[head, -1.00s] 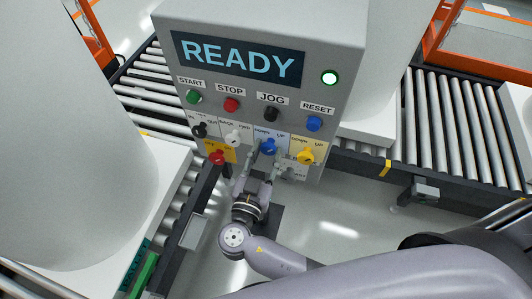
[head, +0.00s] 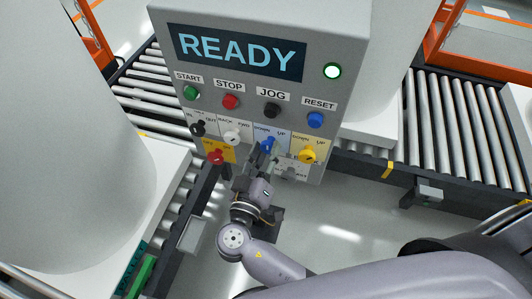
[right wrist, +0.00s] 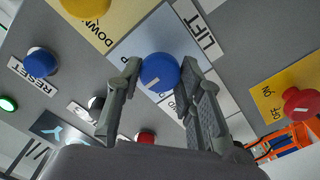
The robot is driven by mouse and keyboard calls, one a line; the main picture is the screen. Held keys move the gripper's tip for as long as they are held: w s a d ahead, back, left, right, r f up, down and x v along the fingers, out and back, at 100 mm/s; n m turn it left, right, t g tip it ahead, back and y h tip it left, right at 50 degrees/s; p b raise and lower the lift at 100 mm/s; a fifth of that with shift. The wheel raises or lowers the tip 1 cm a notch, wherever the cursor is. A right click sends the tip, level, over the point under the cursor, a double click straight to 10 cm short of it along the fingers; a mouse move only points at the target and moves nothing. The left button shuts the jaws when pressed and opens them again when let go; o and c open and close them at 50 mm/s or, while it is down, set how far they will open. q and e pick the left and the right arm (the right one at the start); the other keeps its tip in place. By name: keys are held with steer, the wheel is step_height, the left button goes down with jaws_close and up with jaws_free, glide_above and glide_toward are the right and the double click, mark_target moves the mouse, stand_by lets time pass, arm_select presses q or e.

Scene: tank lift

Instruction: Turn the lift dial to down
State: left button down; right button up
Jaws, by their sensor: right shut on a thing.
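The blue lift dial (head: 266,145) is on the lower part of the grey control panel (head: 340,38), between DOWN and UP labels. In the right wrist view the round blue dial (right wrist: 160,72) shows a short white mark, and a LIFT label (right wrist: 208,42) is beside it. My right gripper (head: 262,160) is at the panel from below. Its two fingers are on either side of the dial and shut on it; they hide part of the dial in the head view. I cannot tell the dial's exact setting. My left gripper is not in view.
A yellow dial (head: 308,156) is just right of the lift dial, a white dial (head: 232,138) and a red dial (head: 216,157) to its left. Several push buttons are above. Roller conveyors (head: 468,120) flank the panel.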

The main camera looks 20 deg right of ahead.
steer(key=n, duration=0.4)
steer(key=shift+r+n+p, duration=0.1)
steer(key=shift+n+p, duration=0.6)
steer(key=shift+n, duration=1.2)
steer(key=o, duration=1.2)
steer(key=shift+c, duration=0.2)
steer(key=shift+s+a, duration=0.1)
steer(key=v, duration=1.1)
steer(key=shift+s+a, duration=0.25)
steer(key=shift+s, duration=0.05)
